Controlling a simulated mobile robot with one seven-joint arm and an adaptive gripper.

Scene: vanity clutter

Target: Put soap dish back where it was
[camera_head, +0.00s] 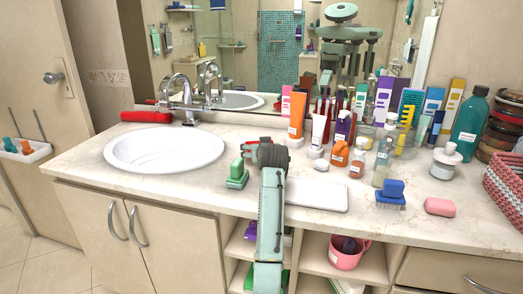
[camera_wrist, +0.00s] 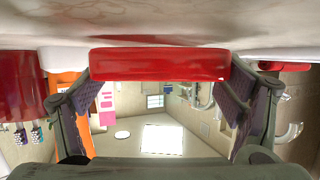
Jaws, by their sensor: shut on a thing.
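My gripper (camera_head: 256,154) is over the counter, right of the sink, and shut on a low red block-shaped thing. I take this for the soap dish (camera_wrist: 160,64); no label confirms it. In the wrist view it spans the gap between my two fingers (camera_wrist: 160,100), with its smooth red side facing the camera. In the head view only a little red shows at the gripper, and the rest is hidden. The pale counter (camera_wrist: 250,25) is close to it in the wrist view; I cannot tell whether they touch.
A green brush-like thing (camera_head: 236,174) stands just left of my arm. A white tray (camera_head: 318,194) lies right of it. Bottles and tubes crowd the back right. A pink soap bar (camera_head: 440,207) and blue brush (camera_head: 391,193) lie in front. A red item (camera_head: 145,116) lies behind the sink (camera_head: 164,149).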

